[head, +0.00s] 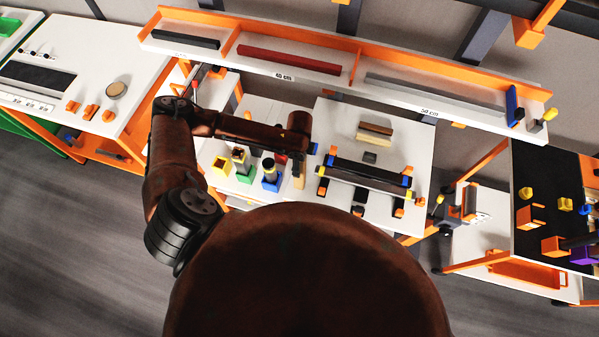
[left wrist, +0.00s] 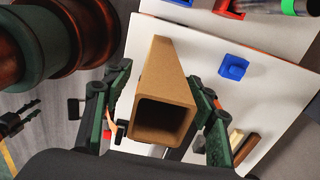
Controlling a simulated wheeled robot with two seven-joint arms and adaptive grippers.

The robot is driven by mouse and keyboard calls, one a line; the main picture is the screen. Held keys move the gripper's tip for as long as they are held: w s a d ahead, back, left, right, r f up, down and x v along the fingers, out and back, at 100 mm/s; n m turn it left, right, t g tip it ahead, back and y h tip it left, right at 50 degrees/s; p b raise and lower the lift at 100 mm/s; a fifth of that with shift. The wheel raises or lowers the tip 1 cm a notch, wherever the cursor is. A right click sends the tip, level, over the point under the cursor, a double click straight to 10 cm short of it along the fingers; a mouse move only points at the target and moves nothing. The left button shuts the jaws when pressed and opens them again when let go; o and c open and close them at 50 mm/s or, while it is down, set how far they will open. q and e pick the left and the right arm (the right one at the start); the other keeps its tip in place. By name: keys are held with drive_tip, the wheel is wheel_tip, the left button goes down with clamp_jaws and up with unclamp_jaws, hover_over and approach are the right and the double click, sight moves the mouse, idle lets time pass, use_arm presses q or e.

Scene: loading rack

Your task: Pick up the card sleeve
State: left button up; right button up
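The card sleeve (left wrist: 160,110) is a tan, square, hollow tube. In the left wrist view its open end faces my camera and it lies between the two fingers of my left gripper (left wrist: 160,80). The fingers are spread on either side of it, with a gap visible at least on the left. In the head view the sleeve (head: 299,175) shows as a narrow tan upright piece just below my left gripper (head: 304,148), partly hidden by the gripper and arm.
Coloured holders, including a yellow one (head: 221,165) and a green one (head: 246,174), stand left of the sleeve. A dark bar (head: 365,174) on supports lies to its right. Brown (head: 376,129) and cream (head: 370,156) blocks lie behind. A long orange-and-white rack (head: 340,75) spans the back.

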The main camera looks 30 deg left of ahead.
use_arm(q)
clamp_jaws()
idle(0.5)
drive_tip(key=shift+r, duration=0.2)
drive_tip(key=s+d+r+b, duration=0.3)
drive_tip(key=s+d+r, duration=0.1)
drive_tip(key=d+r, duration=0.8)
drive_tip(key=shift+d+r, duration=0.35)
drive_tip(key=shift+d, duration=0.4)
